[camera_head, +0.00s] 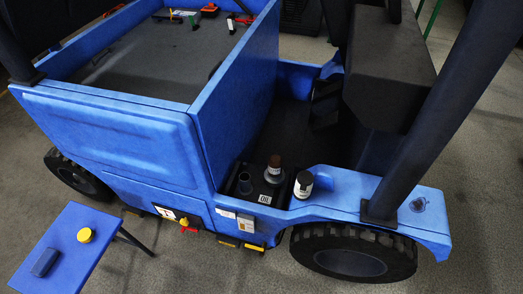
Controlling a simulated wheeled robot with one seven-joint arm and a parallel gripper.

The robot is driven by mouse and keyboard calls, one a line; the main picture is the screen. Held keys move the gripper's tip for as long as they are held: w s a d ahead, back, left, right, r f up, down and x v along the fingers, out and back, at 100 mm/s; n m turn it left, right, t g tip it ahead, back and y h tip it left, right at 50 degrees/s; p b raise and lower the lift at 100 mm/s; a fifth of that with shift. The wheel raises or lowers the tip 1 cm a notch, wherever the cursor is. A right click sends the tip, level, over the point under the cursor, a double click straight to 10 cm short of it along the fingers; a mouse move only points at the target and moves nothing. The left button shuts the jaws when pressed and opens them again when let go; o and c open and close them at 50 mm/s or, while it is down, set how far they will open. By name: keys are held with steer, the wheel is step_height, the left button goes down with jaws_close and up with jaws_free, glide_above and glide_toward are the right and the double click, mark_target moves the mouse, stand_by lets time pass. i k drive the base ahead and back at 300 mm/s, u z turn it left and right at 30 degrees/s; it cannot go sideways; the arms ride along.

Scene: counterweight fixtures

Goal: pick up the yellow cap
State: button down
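A round yellow cap (85,235) sits on a small blue table (66,226) at the lower left. A dark blue block (44,262) lies on the same table, nearer the front and apart from the cap. My gripper is not in view.
A blue utility vehicle (130,140) fills most of the view, with tools on its grey bed (150,65). Grey floor (190,270) lies clear in front.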

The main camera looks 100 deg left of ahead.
mark_target(86, 235)
steer(key=u, duration=5.1)
steer(key=k, duration=0.5)
steer(key=u, duration=0.6)
steer(key=i, duration=0.4)
steer(key=u, duration=0.65)
steer(key=i, duration=1.2)
steer(key=z, duration=0.05)
